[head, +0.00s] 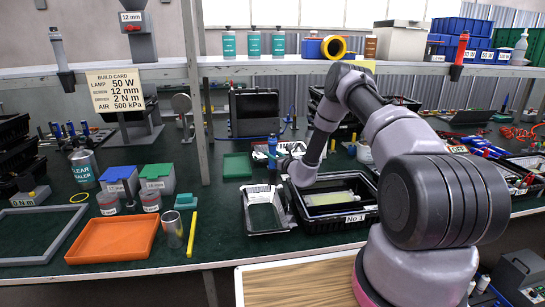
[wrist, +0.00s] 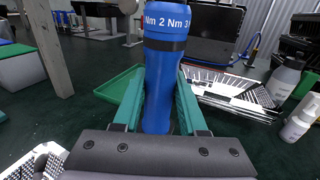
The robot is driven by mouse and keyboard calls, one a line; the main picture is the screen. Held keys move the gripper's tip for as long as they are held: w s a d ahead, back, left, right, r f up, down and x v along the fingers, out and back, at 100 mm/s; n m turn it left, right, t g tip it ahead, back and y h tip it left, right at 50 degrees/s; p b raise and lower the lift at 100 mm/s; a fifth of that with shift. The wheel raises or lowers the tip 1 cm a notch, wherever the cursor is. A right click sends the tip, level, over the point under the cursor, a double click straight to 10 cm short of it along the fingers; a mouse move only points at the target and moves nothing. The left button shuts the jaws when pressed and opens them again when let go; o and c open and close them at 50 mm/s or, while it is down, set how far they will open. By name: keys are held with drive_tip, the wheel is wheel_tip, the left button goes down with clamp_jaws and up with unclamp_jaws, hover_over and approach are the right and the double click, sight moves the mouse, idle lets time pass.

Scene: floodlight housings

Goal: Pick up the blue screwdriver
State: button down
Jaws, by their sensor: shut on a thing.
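The blue screwdriver (wrist: 165,70) stands upright between the two teal fingers of my gripper (wrist: 160,105) in the wrist view. It has a dark band and a lighter blue ring printed "Nm 2 Nm 3". The fingers are shut on its blue body, one on each side. Its lower end is hidden behind the dark gripper body. In the head view the screwdriver's blue top (head: 272,143) shows at my gripper (head: 272,163), above the bench near the black-rimmed housing.
A black-rimmed housing (head: 249,196) lies below my gripper, with a bin marked No 1 (head: 352,219) to its right. A green tray (head: 237,166) lies behind. An orange tray (head: 110,252) and a yellow stick (head: 192,234) are at front left. A shelf post (head: 197,120) stands left.

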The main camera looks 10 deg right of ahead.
wheel_tip(320, 180, up, 10)
drive_tip(key=shift+r, duration=0.1)
idle(0.4)
idle(0.5)
